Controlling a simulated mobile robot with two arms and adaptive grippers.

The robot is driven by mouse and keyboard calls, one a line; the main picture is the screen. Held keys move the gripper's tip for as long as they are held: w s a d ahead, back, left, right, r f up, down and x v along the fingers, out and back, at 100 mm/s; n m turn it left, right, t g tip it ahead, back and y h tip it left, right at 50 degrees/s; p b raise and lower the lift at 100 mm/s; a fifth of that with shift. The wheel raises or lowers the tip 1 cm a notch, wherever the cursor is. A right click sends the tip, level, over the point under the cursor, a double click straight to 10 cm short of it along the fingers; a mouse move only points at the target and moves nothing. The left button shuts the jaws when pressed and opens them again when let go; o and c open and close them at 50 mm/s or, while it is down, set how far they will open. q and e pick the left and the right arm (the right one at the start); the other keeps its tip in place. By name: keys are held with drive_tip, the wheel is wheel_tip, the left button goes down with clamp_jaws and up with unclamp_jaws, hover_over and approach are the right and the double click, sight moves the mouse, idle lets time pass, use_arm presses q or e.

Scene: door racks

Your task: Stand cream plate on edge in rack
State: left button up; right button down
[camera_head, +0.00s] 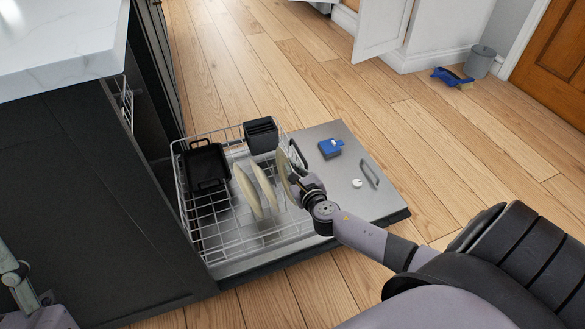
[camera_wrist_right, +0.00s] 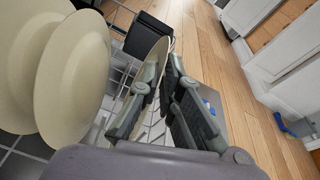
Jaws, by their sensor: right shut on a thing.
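The cream plate (camera_head: 284,168) stands nearly on edge at the right side of the dishwasher rack (camera_head: 212,243). My right gripper (camera_head: 293,181) is shut on it. In the right wrist view the plate (camera_wrist_right: 149,76) shows edge-on between the fingers of my right gripper (camera_wrist_right: 163,75). Whether its lower edge touches the rack wires is hidden. Two more cream plates (camera_head: 246,191) (camera_head: 265,186) stand on edge in the rack to its left, apart from it. Part of my left gripper (camera_head: 18,280) shows at the lower left edge; its fingertips are not clear.
A black pan (camera_head: 205,164) sits at the rack's left and a black basket (camera_head: 261,135) at its back. The open dishwasher door (camera_head: 340,190) holds a blue box (camera_head: 331,148) and a small white object (camera_head: 357,183). A marble counter (camera_head: 60,45) borders the left.

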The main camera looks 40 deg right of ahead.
drive_tip(key=c, duration=1.7)
unclamp_jaws()
